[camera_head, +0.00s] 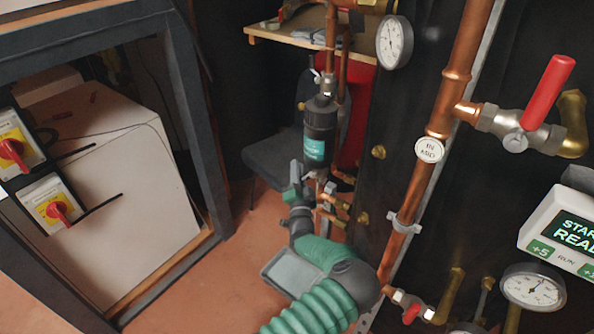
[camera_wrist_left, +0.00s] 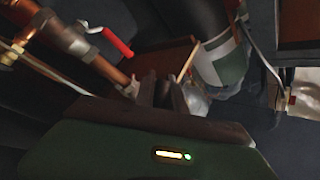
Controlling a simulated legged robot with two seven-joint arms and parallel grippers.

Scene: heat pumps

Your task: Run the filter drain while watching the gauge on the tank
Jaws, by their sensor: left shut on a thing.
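The filter (camera_head: 319,130) is a dark upright cylinder with a teal label, on copper pipes in the head view. It also shows at the top of the left wrist view (camera_wrist_left: 212,35). My left gripper (camera_head: 296,182), on a green arm, is just below and left of the filter. It is shut on a small part at the filter's drain; the fingers (camera_wrist_left: 165,92) hide most of that part. A round white gauge (camera_head: 394,42) is at upper right of the filter. A second gauge (camera_head: 533,288) is at lower right. I cannot tell which belongs to the tank. My right gripper is out of view.
A thick copper pipe (camera_head: 431,160) with an "IN MID" tag runs beside a red-handled valve (camera_head: 548,95). A display box (camera_head: 562,232) is at right. Red-yellow switches (camera_head: 12,150) and a white box (camera_head: 125,190) are at left. Floor (camera_head: 225,275) is clear between.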

